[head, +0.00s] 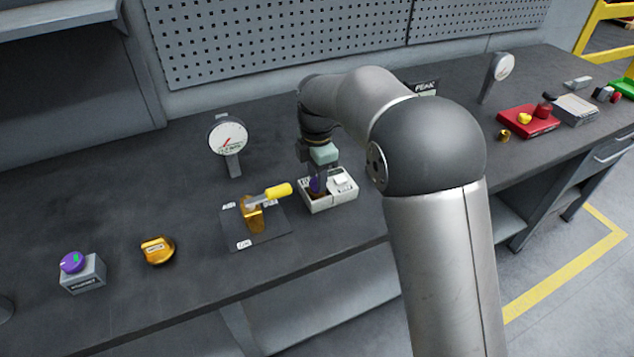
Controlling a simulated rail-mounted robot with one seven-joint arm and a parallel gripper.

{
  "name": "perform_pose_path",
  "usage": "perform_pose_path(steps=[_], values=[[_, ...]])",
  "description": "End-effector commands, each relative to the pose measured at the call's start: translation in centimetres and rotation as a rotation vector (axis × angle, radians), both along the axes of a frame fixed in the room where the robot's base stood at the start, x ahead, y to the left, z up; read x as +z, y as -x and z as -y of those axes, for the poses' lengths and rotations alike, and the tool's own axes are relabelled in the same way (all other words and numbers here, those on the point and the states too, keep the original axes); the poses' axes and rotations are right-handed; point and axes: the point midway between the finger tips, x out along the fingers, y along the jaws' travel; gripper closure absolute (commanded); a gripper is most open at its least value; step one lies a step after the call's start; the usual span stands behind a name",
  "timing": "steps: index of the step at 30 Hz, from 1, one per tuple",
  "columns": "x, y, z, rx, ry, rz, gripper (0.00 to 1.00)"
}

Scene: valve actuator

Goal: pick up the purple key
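A second purple item, a round knob (72,262), sits on a grey box at the far left.
Left of the tray, a brass valve with a yellow handle (278,191) stands on a dark plate (275,233). A dial gauge (228,138) stands behind. A red tray (527,122) is at the right.

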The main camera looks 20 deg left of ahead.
Motion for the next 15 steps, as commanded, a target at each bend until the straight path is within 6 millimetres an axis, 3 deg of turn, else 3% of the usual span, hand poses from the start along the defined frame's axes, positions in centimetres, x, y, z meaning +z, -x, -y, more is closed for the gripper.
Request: perform_pose_path(steps=[4,11,15], values=[[-1.39,0.0,0.03,-0.001,0.0,0.0,0.6],[-1.58,0.0,0.04,-0.001,-0.001,0.001,0.6],[-1.56,-0.01,0.04,-0.001,-0.001,0.001,0.96]])
